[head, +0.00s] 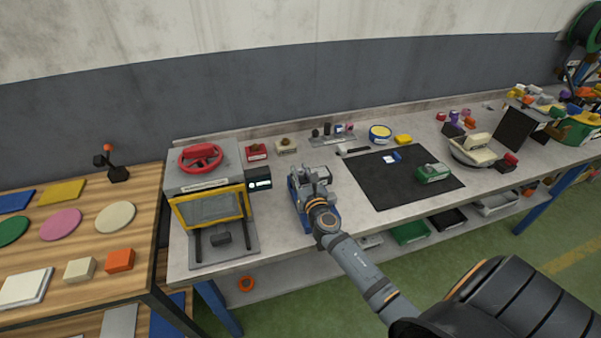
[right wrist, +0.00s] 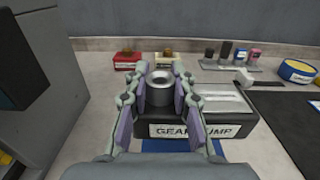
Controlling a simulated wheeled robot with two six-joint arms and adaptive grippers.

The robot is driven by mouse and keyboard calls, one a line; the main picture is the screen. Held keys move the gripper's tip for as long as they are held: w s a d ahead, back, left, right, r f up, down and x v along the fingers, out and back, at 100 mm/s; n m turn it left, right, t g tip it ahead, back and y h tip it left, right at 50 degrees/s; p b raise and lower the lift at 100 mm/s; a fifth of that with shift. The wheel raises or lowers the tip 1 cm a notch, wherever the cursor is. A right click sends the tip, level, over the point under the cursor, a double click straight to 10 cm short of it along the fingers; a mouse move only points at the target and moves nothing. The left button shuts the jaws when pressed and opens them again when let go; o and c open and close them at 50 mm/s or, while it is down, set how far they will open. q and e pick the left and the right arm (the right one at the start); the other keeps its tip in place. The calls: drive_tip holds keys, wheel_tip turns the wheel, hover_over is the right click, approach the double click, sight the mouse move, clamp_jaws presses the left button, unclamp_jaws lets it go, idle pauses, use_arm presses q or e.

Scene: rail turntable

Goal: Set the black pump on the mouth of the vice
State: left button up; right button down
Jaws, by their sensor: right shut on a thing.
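The black pump (right wrist: 210,128), with a "GEAR PUMP" label and a round grey port (right wrist: 160,90) on top, is in my right gripper (right wrist: 160,100). The fingers are shut around the port from both sides. In the head view my right gripper (head: 317,200) covers part of the pump (head: 318,173). The blue vice (head: 334,216) is directly below the pump, and a strip of its blue (right wrist: 165,145) shows under the label in the right wrist view. The vice's mouth is hidden. I cannot tell whether the pump touches it. My left gripper is not in view.
A grey press (head: 206,178) with a yellow-framed window and a small black display (head: 258,180) stand left of the vice. A black mat (head: 385,190) with a green labelled unit (head: 433,172) lies to the right. Small parts line the bench's back edge.

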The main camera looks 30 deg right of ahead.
drive_tip(key=shift+f+b, duration=1.45)
drive_tip(key=shift+f, duration=0.25)
drive_tip(key=shift+r, duration=0.1)
drive_tip(key=c, duration=1.1)
unclamp_jaws()
drive_tip(key=shift+a, duration=0.1)
drive_tip(key=shift+o, duration=0.2)
wheel_tip(320, 180, up, 7)
drive_tip(key=p, duration=0.7)
drive_tip(key=shift+s, duration=0.1)
